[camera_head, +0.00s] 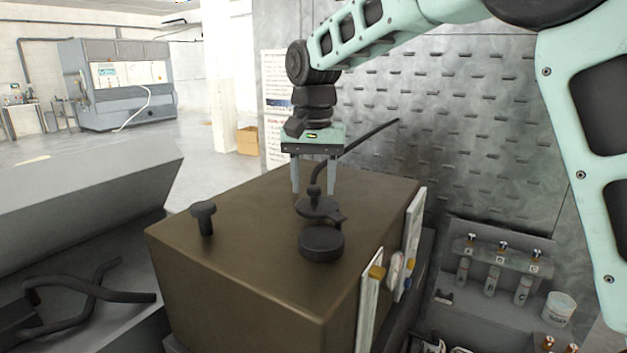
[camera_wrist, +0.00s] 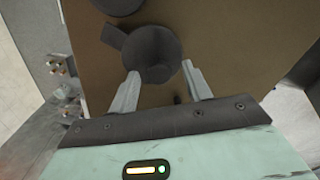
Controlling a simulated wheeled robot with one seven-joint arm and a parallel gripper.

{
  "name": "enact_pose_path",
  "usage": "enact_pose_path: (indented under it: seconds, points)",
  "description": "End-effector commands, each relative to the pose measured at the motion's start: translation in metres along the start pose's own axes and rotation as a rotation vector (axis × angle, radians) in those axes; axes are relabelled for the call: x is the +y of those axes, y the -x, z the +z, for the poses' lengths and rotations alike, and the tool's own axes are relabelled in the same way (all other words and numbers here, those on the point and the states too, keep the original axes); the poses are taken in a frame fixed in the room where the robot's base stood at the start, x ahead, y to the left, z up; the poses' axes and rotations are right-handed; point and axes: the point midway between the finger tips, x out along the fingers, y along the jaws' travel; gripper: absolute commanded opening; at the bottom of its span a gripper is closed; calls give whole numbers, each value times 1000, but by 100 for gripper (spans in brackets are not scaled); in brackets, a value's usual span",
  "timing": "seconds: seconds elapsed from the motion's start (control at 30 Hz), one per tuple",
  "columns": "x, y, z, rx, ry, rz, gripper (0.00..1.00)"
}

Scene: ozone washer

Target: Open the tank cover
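The tank (camera_head: 260,215) is a brown box with a flat top. On it is a black round cover (camera_head: 317,208) with a small upright knob and a side tab; in the wrist view the cover (camera_wrist: 150,47) shows from above. My gripper (camera_head: 314,188) points down over this cover, its two fingers apart. In the wrist view my gripper (camera_wrist: 161,72) has one finger on each side of the knob, with gaps visible. Whether a finger touches the knob is unclear. The cover looks level and seated on the tank.
A low black round cap (camera_head: 321,243) sits in front of the cover, and a black knob (camera_head: 203,217) stands at the left of the tank top. A dark hose (camera_head: 370,137) rises behind my gripper. A rack with bottles (camera_head: 491,283) is at the right.

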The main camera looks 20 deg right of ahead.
Motion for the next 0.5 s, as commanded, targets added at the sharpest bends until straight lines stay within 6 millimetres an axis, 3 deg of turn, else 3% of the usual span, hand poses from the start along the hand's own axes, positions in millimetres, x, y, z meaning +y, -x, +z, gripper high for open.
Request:
enact_pose_path:
  seconds: [0.3, 0.5]
  points:
    - [0, 3, 0, -1, 0, 1, 48]
    - [0, 32, 0, 2, 0, -2, 48]
